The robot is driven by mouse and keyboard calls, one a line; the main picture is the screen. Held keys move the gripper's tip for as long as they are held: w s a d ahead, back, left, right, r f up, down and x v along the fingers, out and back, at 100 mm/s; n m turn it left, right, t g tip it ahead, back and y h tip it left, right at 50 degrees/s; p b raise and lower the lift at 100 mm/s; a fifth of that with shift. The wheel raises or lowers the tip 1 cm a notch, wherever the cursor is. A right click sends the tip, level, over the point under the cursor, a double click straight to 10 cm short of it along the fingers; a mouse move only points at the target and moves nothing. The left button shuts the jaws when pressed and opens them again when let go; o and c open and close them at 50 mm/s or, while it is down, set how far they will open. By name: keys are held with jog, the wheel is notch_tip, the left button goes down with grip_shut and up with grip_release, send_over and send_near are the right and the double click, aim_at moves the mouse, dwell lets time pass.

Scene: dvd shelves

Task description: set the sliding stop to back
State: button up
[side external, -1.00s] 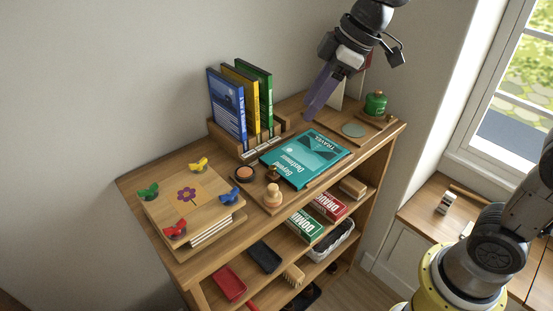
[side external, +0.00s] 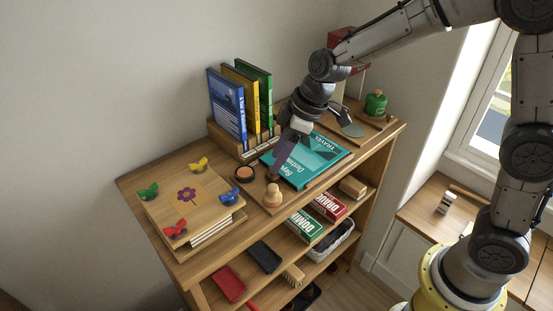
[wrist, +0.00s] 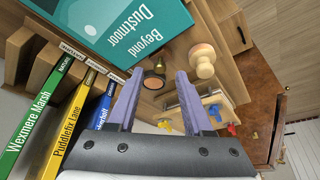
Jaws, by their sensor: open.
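My gripper (side external: 274,176) points down at the shelf top, its purple fingers by the left edge of the teal travel case (side external: 308,160). In the wrist view my gripper (wrist: 157,80) is open, with nothing held between its fingers. A small brown piece, perhaps the sliding stop, shows beyond the fingertips in the wrist view (wrist: 159,63); in the side view the fingers mostly hide it. A round dark-rimmed disc (side external: 245,174) lies to its left. A pale wooden knobbed peg (side external: 272,196) stands in front of it. I cannot tell for certain which piece is the stop.
Blue (side external: 227,107), yellow (side external: 241,88) and green (side external: 262,92) cases stand in a wooden rack behind. A wooden block with colored knobs (side external: 190,195) is at left. A green jar (side external: 375,103) stands at right. Lower shelves hold boxes and brushes.

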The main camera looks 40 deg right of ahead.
jog(key=shift+x, duration=0.85)
jog(key=shift+c, duration=0.2)
grip_shut()
